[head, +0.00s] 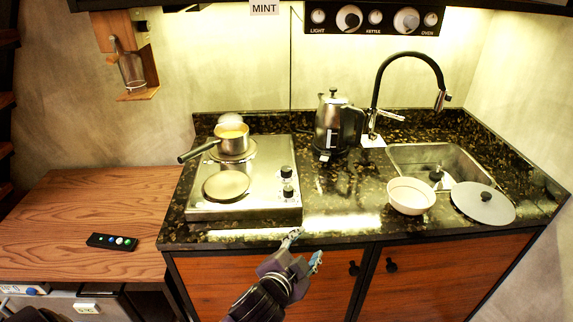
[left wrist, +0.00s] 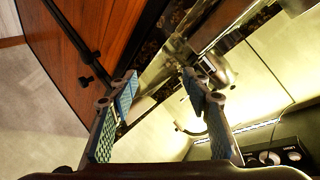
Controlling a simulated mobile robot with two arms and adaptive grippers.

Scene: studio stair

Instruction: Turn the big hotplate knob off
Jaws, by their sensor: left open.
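The steel hotplate (head: 265,205) sits on the left part of the dark counter. Two dark knobs stand at its right edge, a rear knob (head: 287,172) and a front knob (head: 288,192). I cannot tell which setting either has. A bare round plate (head: 226,186) is at the front, and a saucepan (head: 231,141) stands on the rear plate. My left gripper (head: 306,247) is open and empty at the counter's front edge, in front of the knobs and apart from them. It also shows open in the left wrist view (left wrist: 160,88). My right gripper is not in view.
A kettle (head: 331,125) stands behind and right of the knobs. A remote (head: 112,242) lies on the wooden table.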

